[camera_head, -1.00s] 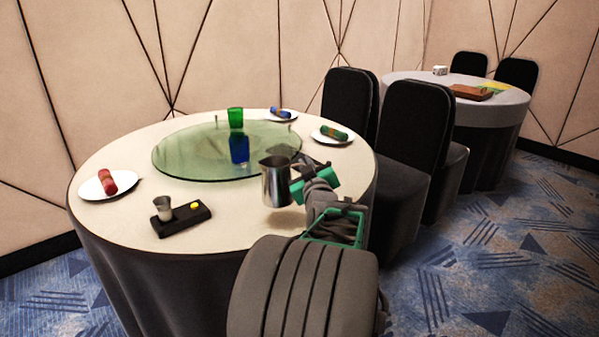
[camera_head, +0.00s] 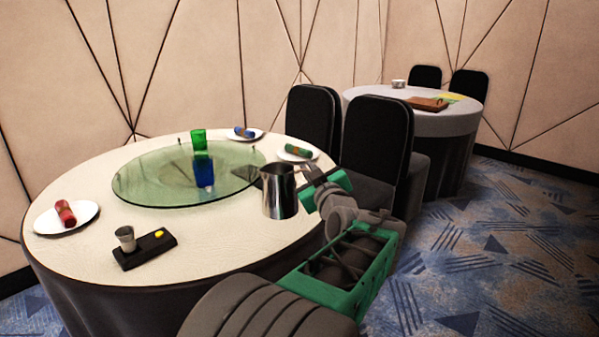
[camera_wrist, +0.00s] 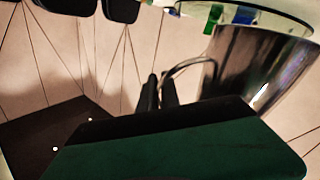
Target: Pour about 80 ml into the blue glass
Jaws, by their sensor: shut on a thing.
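The blue glass (camera_head: 204,173) stands upright on the green-tinted glass turntable (camera_head: 140,189), and it also shows at the top of the wrist view (camera_wrist: 244,14). A steel pitcher (camera_head: 280,193) is right of the blue glass and apart from it, roughly upright. My gripper (camera_head: 306,187) is at the pitcher's right side. In the wrist view my gripper's fingers (camera_wrist: 160,92) are shut on the thin handle of the pitcher (camera_wrist: 252,68). The pitcher's contents are hidden.
A green glass (camera_head: 198,141) stands just behind the blue one. Plates with rolled napkins (camera_head: 66,213) lie around the round table (camera_head: 215,245). A small metal cup (camera_head: 126,238) sits on a black tray with a yellow item. Black chairs (camera_head: 376,145) stand right.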

